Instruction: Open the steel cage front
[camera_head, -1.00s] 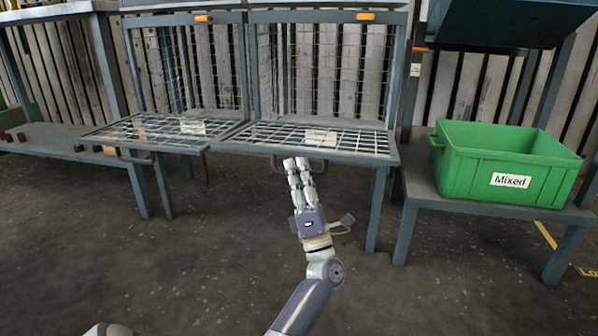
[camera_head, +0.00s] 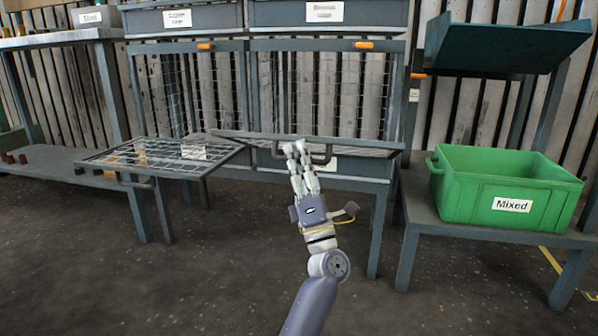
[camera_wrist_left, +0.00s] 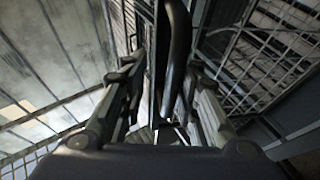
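The steel cage front (camera_head: 345,141) on the right is a hinged mesh panel, seen nearly edge-on. It leans out from the grey cage frame (camera_head: 247,90), a little above level, and the cage opening behind it is exposed. Its dark handle (camera_head: 322,156) is on the outer edge. My left gripper (camera_head: 297,147) is at this handle. In the left wrist view the dark curved handle bar (camera_wrist_left: 177,55) lies between the two fingers, which appear closed around it. The exact contact is hard to see. My right gripper is out of view.
A second mesh front (camera_head: 165,158) lies folded down on the left. A green bin marked "Mixed" (camera_head: 512,204) stands on a low grey table at the right. Labelled grey bins (camera_head: 325,12) sit above the cages. The floor in front (camera_head: 190,280) is clear.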

